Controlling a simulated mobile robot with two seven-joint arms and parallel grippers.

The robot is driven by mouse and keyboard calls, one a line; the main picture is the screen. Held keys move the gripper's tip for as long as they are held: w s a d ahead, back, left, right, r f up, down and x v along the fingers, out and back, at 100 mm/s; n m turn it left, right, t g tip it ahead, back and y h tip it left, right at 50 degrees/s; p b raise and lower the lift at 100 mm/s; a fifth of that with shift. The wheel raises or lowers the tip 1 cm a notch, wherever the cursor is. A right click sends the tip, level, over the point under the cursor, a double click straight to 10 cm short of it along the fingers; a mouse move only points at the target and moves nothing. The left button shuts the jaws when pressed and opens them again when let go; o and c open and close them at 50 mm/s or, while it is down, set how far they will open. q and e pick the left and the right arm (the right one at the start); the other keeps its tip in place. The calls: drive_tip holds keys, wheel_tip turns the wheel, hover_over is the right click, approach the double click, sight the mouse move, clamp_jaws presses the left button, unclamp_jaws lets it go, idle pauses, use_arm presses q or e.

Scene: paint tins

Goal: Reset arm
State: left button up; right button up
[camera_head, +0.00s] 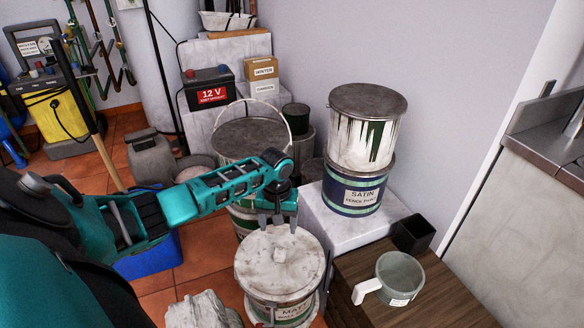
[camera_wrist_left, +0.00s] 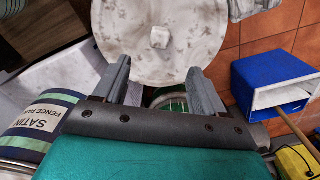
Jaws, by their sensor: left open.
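My left gripper (camera_head: 277,219) reaches in from the left in the head view and is just behind the lidded matt paint tin (camera_head: 280,268). Its two fingers are apart with nothing between them, as the left wrist view (camera_wrist_left: 155,90) also shows. The tin's white, stained lid with a small square block on it (camera_head: 281,255) lies beyond the fingertips in the left wrist view (camera_wrist_left: 120,40). A satin fence paint tin (camera_head: 352,195) stands on a pale block to the right, with a paint-dripped tin (camera_head: 366,130) stacked on it. My right gripper is not in view.
A wooden surface (camera_head: 430,305) at front right holds a grey jug (camera_head: 398,278) and a black box (camera_head: 412,234). A blue container (camera_head: 150,258) is on the tiled floor. A 12 V battery (camera_head: 208,88) stands at the back.

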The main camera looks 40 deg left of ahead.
use_arm(q)
drive_tip(key=shift+d, duration=0.1)
drive_tip(key=s+d+f+m+t+h+p, duration=0.1)
drive_tip(key=s+d+m+t+p, duration=0.25)
drive_tip(key=d, duration=0.45)
drive_tip(key=s+d+f+m+t+h+p, duration=0.1)
drive_tip(key=s+d+m+t+p, duration=0.2)
drive_tip(key=d, duration=0.5)
drive_tip(key=s+d+r+m+t+p, duration=0.2)
drive_tip(key=s+r, duration=0.5)
drive_tip(key=r, duration=0.4)
drive_tip(key=d+t+p, duration=0.1)
drive_tip(key=d+t, duration=0.1)
drive_tip(key=shift+s+d+m, duration=0.35)
drive_tip(key=shift+s, duration=0.05)
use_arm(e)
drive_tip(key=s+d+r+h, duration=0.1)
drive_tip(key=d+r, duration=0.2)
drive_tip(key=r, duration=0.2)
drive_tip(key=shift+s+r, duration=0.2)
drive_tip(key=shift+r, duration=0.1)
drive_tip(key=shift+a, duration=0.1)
use_arm(q)
drive_tip(key=shift+a, duration=0.1)
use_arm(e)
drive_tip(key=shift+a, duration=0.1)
